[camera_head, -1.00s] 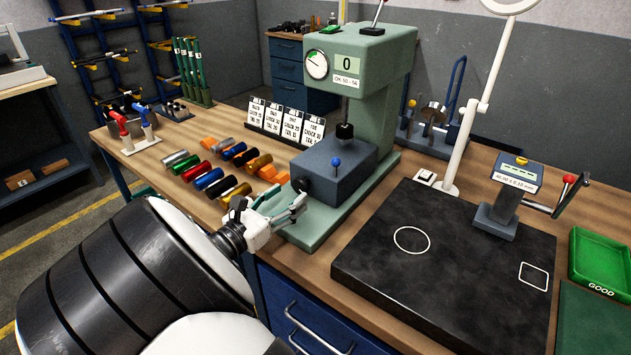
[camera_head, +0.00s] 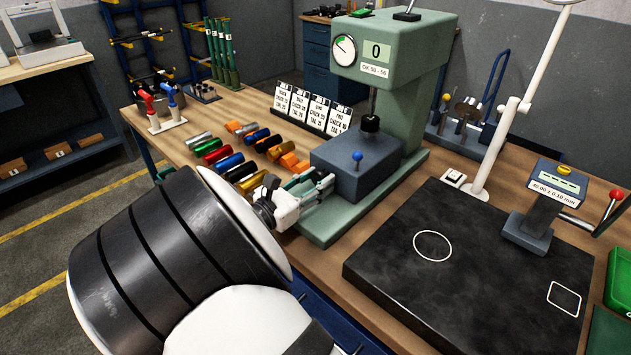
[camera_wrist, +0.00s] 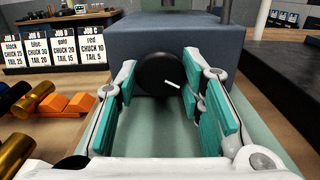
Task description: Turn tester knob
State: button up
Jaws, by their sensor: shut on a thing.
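The tester is a green press-like stand (camera_head: 400,110) with a round dial and a display reading 0. A grey-blue block (camera_head: 355,165) with a small blue ball on top sits on its base. In the wrist view the round black knob (camera_wrist: 157,72) is on the block's front face, its white mark pointing right and slightly down. My gripper (camera_head: 322,182) is at that front face, with its teal-padded fingers (camera_wrist: 162,84) on either side of the knob, shut on it. The fingers hide the knob in the head view.
Coloured cylinders (camera_head: 222,155) and several job cards (camera_head: 312,108) lie left of the tester. A black plate (camera_head: 465,260) with a white-armed stand and a gauge (camera_head: 540,205) is at right. A green tray (camera_head: 620,280) is at the right edge.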

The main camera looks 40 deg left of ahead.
jog(key=shift+m+b, duration=0.75)
jog(key=shift+m, duration=0.75)
jog(key=o, duration=1.1)
notch_tip(320, 180, up, 10)
